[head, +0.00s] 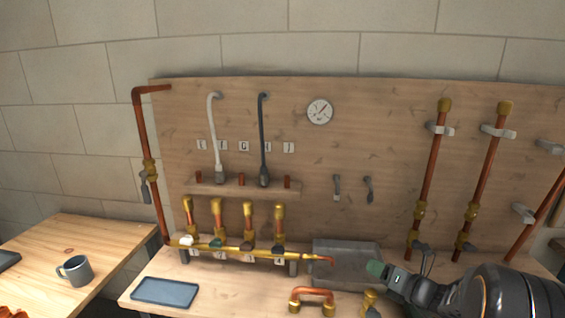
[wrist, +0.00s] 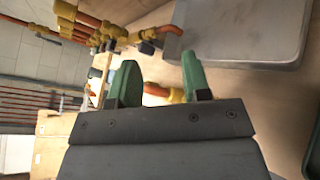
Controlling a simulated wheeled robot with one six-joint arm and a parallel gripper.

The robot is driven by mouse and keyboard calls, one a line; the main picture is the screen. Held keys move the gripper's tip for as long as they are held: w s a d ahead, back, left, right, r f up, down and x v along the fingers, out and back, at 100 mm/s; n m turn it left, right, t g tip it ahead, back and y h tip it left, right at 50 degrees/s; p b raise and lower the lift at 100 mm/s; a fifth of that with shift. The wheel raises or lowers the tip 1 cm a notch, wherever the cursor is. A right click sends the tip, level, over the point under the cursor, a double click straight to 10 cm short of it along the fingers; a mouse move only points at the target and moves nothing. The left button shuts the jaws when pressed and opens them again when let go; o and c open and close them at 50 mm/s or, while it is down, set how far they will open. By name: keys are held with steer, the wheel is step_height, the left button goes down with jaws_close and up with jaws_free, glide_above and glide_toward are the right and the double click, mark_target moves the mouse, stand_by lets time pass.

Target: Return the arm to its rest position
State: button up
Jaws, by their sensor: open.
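My gripper (wrist: 158,83) shows its two green fingers spread apart in the wrist view, with nothing held between them. In the head view my gripper (head: 376,268) is at the lower right, over the workbench and in front of the grey metal box (head: 345,255). The arm reaches in from the right edge. A short copper pipe piece with brass ends (head: 312,296) lies on the bench to the left of the gripper. A brass fitting (head: 370,300) stands just below the fingers in the picture; I cannot tell whether they touch.
A brass manifold with several valves (head: 235,248) runs along the bench at the board's foot. A blue-grey tray (head: 165,291) lies at the bench's front left. Vertical copper pipes (head: 428,180) are on the board at right. A mug (head: 75,270) stands on the left table.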

steer(key=s+a+r+n+g+p, duration=0.3)
steer(key=s+a+n+g, duration=0.85)
steer(key=n, duration=1.05)
steer(key=s+r+n+t+h, duration=0.1)
steer(key=s+n+h, duration=0.2)
steer(key=n, duration=0.5)
steer(key=s+d+r+n+t+h+p, duration=0.1)
steer(key=s+n+h, duration=0.3)
steer(key=n, duration=0.4)
steer(key=shift+r+h, duration=0.5)
steer(key=shift+r, duration=0.2)
steer(key=shift+s, duration=0.1)
